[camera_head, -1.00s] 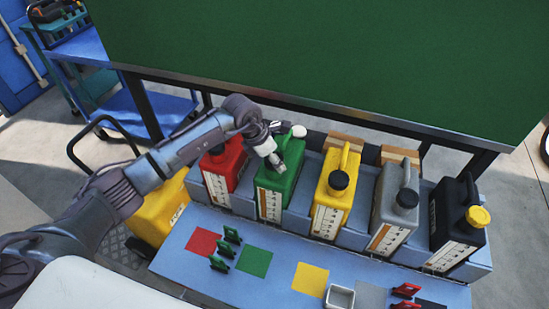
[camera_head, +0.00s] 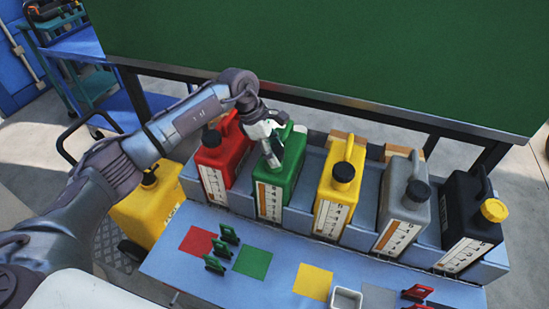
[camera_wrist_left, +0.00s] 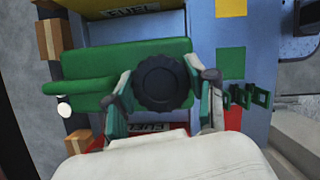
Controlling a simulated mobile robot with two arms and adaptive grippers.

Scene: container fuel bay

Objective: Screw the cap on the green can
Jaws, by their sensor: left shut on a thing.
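The green can (camera_head: 288,172) stands upright in the rack between the red and yellow cans. My left gripper (camera_head: 272,160) is at the front of its top, where the mouth is. In the left wrist view, a round black ribbed cap (camera_wrist_left: 162,82) sits between my left fingers, shut on its sides. The green can (camera_wrist_left: 95,72) shows directly behind the cap. The cap is over the can's mouth, but I cannot tell how far it is seated. The head view hides most of the cap. My right gripper is in no view.
The red can (camera_head: 218,158) stands close on the left, the yellow can (camera_head: 338,190) on the right. Grey (camera_head: 403,205) and black (camera_head: 470,220) cans stand further right. Small green clips (camera_head: 222,248) and a white tray (camera_head: 346,298) lie in front. A dark green panel (camera_head: 330,60) rises behind.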

